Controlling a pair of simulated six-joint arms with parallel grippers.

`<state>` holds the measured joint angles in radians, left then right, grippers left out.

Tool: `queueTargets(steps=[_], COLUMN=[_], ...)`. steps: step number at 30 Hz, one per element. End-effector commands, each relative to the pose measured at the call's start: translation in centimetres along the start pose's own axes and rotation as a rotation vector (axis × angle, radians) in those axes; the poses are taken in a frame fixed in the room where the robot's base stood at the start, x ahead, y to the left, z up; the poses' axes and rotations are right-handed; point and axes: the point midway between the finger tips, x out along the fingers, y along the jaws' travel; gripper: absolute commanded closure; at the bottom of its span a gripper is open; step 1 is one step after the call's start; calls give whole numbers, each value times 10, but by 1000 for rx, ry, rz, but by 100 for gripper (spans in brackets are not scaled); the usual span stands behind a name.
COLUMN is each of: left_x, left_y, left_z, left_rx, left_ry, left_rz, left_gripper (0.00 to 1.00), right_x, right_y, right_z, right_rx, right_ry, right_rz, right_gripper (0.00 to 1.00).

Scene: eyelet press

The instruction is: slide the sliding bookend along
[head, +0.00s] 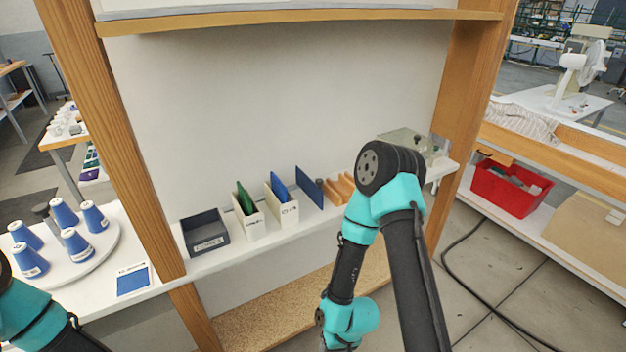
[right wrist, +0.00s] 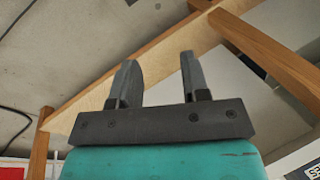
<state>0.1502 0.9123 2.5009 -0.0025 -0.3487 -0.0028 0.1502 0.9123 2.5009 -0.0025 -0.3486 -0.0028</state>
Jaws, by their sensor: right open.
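A blue upright plate (head: 309,187) stands on the white shelf, right of the file boxes; it looks like the sliding bookend, though I cannot be sure. A small dark piece (head: 319,184) shows at its right side. My right gripper (right wrist: 158,82) shows in the right wrist view, open, with nothing between its fingers. In the head view my right arm bends down in front of the shelf, and its gripper is out of frame. Only part of my left arm shows at the lower left; its gripper is out of view.
On the shelf (head: 240,252) stand a grey bin (head: 205,232), white boxes with a green folder (head: 245,198) and a blue folder (head: 280,187), and wooden pieces (head: 338,189). Blue cones (head: 77,246) stand at left. Wooden posts (head: 118,130) frame the shelf. A red crate (head: 510,190) is at right.

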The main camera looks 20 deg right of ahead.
Motion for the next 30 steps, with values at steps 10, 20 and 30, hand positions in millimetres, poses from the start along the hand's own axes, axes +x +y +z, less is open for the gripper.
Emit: queueTargets(steps=[10,20,30], left_x=[0,0,0], left_y=[0,0,0], left_z=[0,0,0], left_rx=[0,0,0], left_ry=[0,0,0], left_rz=[0,0,0], left_gripper=[58,58,58], right_x=[0,-22,-189], right_y=[0,12,43], right_z=[0,-75,-257], right_rx=[0,-85,-418], right_ry=[0,249,1024], right_rz=[0,-39,-116], right_gripper=[58,46,46])
